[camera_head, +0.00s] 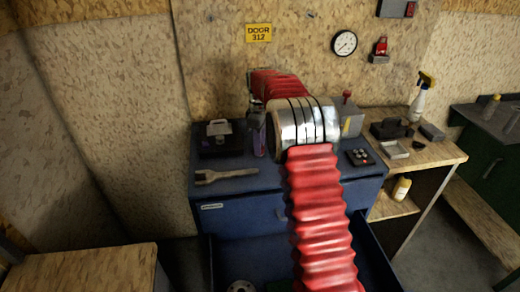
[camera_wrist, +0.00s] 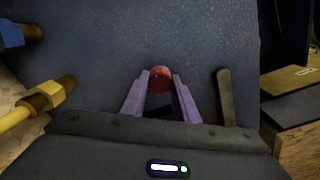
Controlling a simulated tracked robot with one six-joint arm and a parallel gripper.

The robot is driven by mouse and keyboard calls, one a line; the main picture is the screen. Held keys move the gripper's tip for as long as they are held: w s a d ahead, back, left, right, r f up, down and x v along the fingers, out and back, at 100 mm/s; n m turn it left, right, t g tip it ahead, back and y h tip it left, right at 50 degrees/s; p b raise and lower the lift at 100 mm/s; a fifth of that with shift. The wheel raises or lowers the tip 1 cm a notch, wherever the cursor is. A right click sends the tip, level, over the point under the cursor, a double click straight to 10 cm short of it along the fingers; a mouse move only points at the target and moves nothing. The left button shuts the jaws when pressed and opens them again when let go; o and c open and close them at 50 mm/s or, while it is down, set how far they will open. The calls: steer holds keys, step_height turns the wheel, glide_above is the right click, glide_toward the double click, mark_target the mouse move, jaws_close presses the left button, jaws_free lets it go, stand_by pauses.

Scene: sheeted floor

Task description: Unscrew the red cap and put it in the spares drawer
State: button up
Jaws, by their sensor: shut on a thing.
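The red cap (camera_wrist: 160,78) shows as a small round red end between the fingertips of my gripper (camera_wrist: 161,83) in the wrist view. The two purple fingers are closed on its sides. I cannot tell whether it is still on a thread. In the camera_head view my red arm and its silver joint hide the cap and most of the gripper. A blue drawer (camera_head: 368,250) stands pulled out at the bottom of the blue cabinet (camera_head: 238,211). A round metal part (camera_head: 241,287) lies in it.
A wrench (camera_head: 226,175) and a dark box (camera_head: 221,140) are on the cabinet top. A grey box (camera_head: 350,122) with a red knob stands right of my arm. In the wrist view, yellow (camera_wrist: 38,101) and blue (camera_wrist: 18,36) fittings are at left, a dark bar (camera_wrist: 226,97) at right.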

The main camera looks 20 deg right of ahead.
steer(key=shift+n, duration=0.7)
steer(key=o, duration=1.2)
steer(key=shift+c, duration=0.2)
steer(key=shift+c, duration=0.8)
steer(key=shift+m, duration=0.3)
